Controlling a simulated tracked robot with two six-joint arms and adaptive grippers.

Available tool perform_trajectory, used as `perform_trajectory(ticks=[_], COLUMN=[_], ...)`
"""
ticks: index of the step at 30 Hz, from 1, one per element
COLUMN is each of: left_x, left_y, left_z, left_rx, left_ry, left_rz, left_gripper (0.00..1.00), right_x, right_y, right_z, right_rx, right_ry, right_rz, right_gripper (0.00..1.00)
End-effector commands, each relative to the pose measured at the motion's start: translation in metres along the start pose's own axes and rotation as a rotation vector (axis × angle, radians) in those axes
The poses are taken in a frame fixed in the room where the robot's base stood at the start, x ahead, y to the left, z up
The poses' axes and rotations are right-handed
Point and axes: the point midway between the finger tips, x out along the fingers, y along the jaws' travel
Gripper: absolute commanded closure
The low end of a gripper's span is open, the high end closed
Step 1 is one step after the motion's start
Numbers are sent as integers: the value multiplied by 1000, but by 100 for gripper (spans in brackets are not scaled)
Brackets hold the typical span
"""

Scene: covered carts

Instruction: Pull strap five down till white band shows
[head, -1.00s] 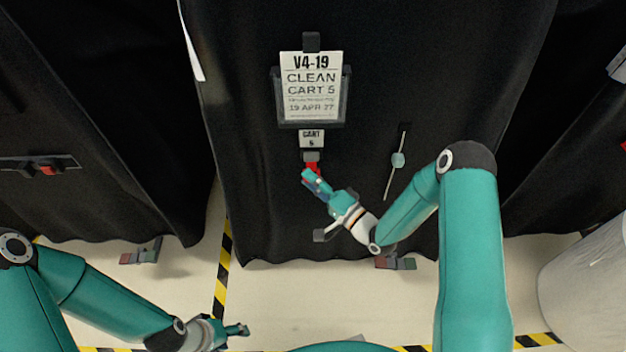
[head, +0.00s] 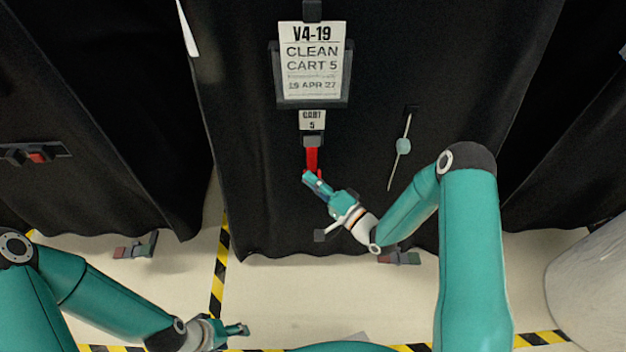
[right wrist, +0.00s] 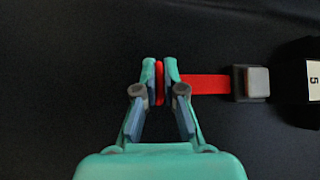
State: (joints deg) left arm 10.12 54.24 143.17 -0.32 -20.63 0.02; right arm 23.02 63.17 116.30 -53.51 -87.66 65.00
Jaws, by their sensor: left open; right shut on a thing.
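My right gripper (head: 310,177) is shut on the strap's lower end. In the right wrist view, the red strap (right wrist: 205,84) runs from between the fingers (right wrist: 160,80) to the grey buckle (right wrist: 250,83). The visible length is all red, with no white band showing. My left gripper (head: 241,329) is open and empty, low over the floor at the left.
A "CLEAN CART 5" sign (head: 311,65) hangs above the tag. A thin rod with a pale green piece (head: 403,146) hangs right of it. Other covered carts stand on both sides. A whitish round object (head: 590,285) stands at the lower right.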

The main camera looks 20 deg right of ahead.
Motion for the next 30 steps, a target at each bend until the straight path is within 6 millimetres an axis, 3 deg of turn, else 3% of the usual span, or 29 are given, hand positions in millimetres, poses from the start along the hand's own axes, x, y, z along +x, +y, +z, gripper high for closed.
perform_trajectory(ticks=[1, 6, 19, 20, 24, 30], left_x=[18, 42, 45, 45, 45, 45], left_y=[-7, -15, -16, -16, -16, -16], left_z=[0, 0, 0, 0, 0, 0], left_rx=[0, 0, 0, 0, 0, 0], left_ry=[0, 0, 0, 0, 0, 0], left_rz=[0, 0, 0, 0, 0, 0], left_gripper=[44, 44, 44, 44, 44, 44], right_x=[-4, -8, -9, -9, -9, -8], right_y=[22, 49, 55, 55, 55, 53], right_z=[3, 6, 7, 7, 7, 7], right_rx=[2, 2, 3, 4, 3, 2], right_ry=[2, 3, 4, 4, 4, 2], right_rz=[7, 8, 12, 12, 11, 6], right_gripper=[100, 100, 100, 89, 65, 65])
